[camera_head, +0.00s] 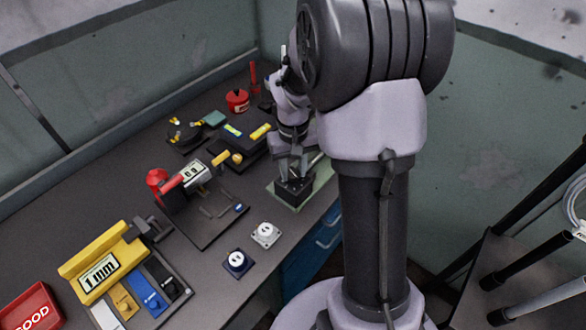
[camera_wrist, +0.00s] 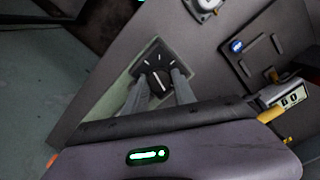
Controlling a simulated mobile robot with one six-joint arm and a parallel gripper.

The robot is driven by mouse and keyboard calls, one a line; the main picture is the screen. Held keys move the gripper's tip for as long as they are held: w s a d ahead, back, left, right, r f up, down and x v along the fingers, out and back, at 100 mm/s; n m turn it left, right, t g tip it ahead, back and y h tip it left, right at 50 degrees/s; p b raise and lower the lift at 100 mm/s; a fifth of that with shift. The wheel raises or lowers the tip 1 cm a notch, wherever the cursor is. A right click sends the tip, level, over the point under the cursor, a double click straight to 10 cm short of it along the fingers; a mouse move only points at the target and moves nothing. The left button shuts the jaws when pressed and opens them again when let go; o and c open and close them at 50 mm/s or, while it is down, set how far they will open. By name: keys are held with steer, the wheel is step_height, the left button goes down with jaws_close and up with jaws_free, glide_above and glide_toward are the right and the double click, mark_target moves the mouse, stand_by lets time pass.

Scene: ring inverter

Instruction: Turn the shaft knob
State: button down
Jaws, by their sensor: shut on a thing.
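The shaft knob (camera_wrist: 156,78) is a dark round dial with a white line, on a black square block with white tick marks. In the head view the black block (camera_head: 294,190) sits on a pale green plate (camera_head: 318,183) near the table's right edge. My gripper (camera_head: 291,168) reaches down onto it from above. In the wrist view the two grey fingers of my gripper (camera_wrist: 158,82) stand on either side of the knob and are shut on it. The head view hides the knob itself behind the fingers.
A dark fixture plate with a display (camera_head: 196,172) stands left of the block. White (camera_head: 265,234) and dark blue (camera_head: 238,262) square pieces lie in front. A yellow 1 mm gauge (camera_head: 103,266) and red GOOD tray (camera_head: 32,306) are at lower left. A red container (camera_head: 237,100) stands behind.

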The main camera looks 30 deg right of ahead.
mark_target(293, 173)
steer(key=m, duration=0.5)
steer(key=shift+m, duration=0.3)
stand_by(0.4)
steer(key=c, duration=1)
jaws_free()
steer(key=shift+c, duration=0.2)
step_height(293, 173, up, 17)
steer(key=p, duration=0.6)
steer(key=shift+r, duration=0.2)
